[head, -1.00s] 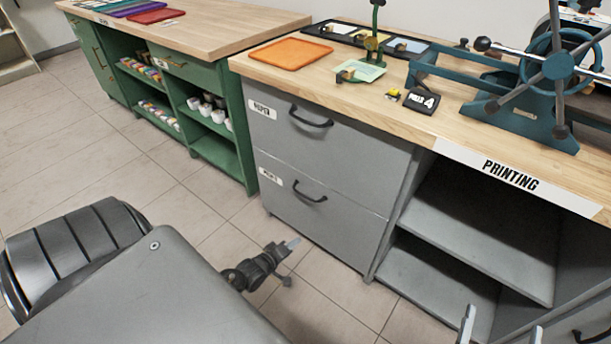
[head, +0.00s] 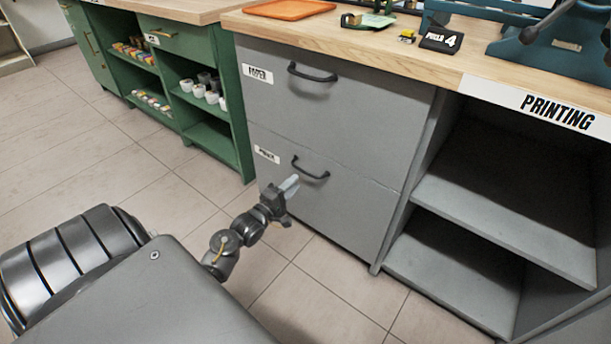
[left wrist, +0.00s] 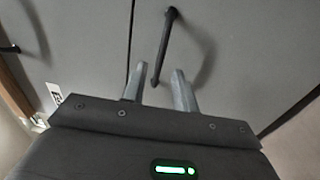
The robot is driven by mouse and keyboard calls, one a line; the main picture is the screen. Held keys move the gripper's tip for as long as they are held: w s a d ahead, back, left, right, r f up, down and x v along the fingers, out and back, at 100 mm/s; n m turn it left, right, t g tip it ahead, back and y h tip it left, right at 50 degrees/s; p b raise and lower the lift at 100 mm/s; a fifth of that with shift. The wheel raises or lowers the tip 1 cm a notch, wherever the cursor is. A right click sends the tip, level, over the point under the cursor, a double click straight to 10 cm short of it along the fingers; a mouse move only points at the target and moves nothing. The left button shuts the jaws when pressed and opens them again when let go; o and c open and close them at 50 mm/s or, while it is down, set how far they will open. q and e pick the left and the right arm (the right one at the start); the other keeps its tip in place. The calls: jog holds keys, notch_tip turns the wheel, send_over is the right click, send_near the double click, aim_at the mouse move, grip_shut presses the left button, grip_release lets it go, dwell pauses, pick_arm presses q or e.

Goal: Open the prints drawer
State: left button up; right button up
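The grey cabinet has two closed drawers. The lower drawer (head: 345,210) has a small label (head: 266,154), blurred but seeming to read as prints, and a black bar handle (head: 311,170). The upper drawer (head: 345,105) is labelled "PAPER". My left gripper (head: 289,187) is in front of the lower drawer, just below and left of its handle. In the left wrist view the two fingers (left wrist: 158,88) are apart, and the handle (left wrist: 165,45) runs upright with its lower end showing between them. Contact cannot be told. My right gripper is not in view.
The wooden worktop (head: 440,65) above holds an orange tray (head: 290,9) and a teal press (head: 550,45). Open shelves (head: 500,215) stand right of the drawers. A green cabinet (head: 245,120) stands to the left. The tiled floor (head: 330,290) before the drawers is clear.

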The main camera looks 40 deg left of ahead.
aim_at(306, 173)
pick_arm(q)
jog(key=w, duration=0.2)
jog(key=w+b, duration=0.1)
jog(key=w, duration=0.1)
jog(key=w+b, duration=0.1)
jog(key=w, duration=0.2)
jog(key=shift+r, duration=0.3)
grip_shut()
